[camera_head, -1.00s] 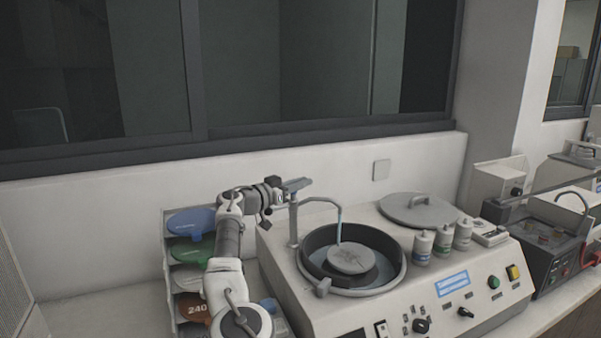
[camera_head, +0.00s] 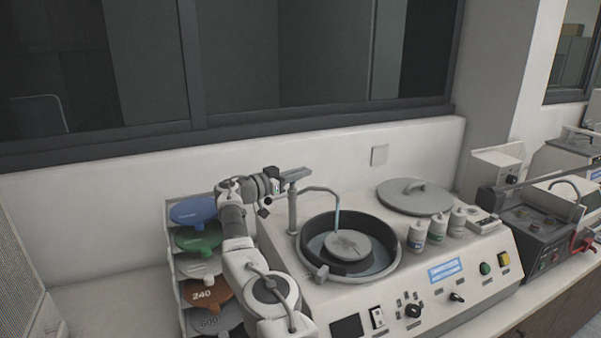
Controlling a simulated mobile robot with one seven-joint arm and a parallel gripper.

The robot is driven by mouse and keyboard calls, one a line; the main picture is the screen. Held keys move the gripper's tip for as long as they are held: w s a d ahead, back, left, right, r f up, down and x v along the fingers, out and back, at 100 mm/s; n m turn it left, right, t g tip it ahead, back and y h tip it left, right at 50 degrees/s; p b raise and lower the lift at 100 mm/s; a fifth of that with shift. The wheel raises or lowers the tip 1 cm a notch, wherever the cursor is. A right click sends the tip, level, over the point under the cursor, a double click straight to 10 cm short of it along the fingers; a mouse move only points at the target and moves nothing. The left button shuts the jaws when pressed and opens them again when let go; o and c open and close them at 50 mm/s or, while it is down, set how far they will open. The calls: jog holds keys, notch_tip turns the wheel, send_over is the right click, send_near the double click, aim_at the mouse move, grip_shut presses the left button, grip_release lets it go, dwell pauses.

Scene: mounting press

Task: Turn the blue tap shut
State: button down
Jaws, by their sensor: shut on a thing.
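The tap (camera_head: 293,215) is a grey upright post with a curved spout over the round bowl (camera_head: 387,266) of the bench machine. It looks grey here; I see no clear blue on its top. A thin pale-blue stream of water (camera_head: 336,224) runs from the spout onto the disc (camera_head: 348,244) in the bowl. My gripper (camera_head: 284,179) is at the top of the post, shut on the tap's handle (camera_head: 297,173). The fingers are small and partly hidden, so the exact grasp is hard to see.
A rack of coloured discs (camera_head: 192,211) stands left of the machine, close by my arm. A round grey lid (camera_head: 414,198) and several white bottles (camera_head: 437,228) sit right of the bowl. The wall and window are behind. Another machine (camera_head: 535,240) stands at right.

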jog(key=c, duration=0.9)
grip_release()
jog(key=b+v, duration=0.4)
jog(key=v, duration=1.3)
jog(key=shift+s, duration=0.15)
jog(key=shift+a, duration=0.1)
